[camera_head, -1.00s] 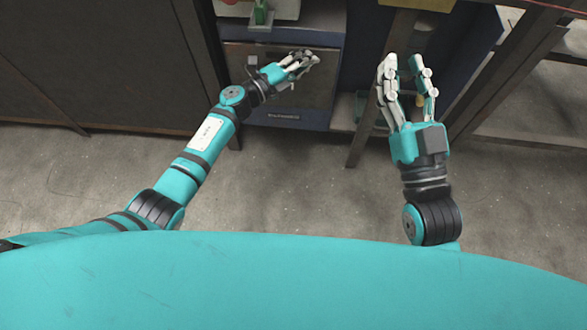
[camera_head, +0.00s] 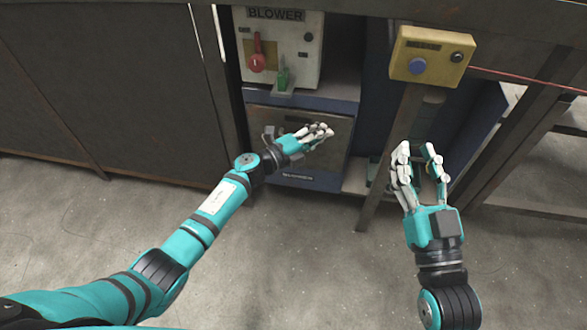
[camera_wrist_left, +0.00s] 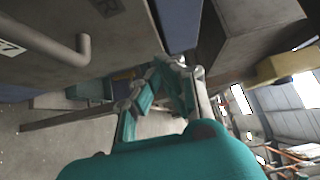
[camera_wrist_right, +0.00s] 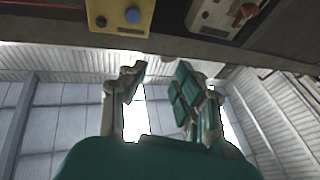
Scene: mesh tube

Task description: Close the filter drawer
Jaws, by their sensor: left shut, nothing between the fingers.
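The filter drawer front (camera_head: 326,160) is a dark grey metal panel low in the blue cabinet, under the blower control box. How far it stands out is hard to tell from above. My left gripper (camera_head: 322,134) is shut and empty in front of the panel, covering part of it; I cannot tell whether they touch. The left wrist view shows a grey panel with a bent bar handle (camera_wrist_left: 78,50) to the left of the fingers (camera_wrist_left: 172,72). My right gripper (camera_head: 420,158) is open and empty, right of the drawer; its parted fingers show in the right wrist view (camera_wrist_right: 158,78).
The blower box (camera_head: 305,45) has a red-knobbed lever (camera_head: 257,62) and a green lever (camera_head: 282,78). A yellow box with a blue button (camera_head: 417,66) is mounted on a post to the right. Brown cabinet panels (camera_head: 110,90) stand left. The concrete floor (camera_head: 300,250) in front is clear.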

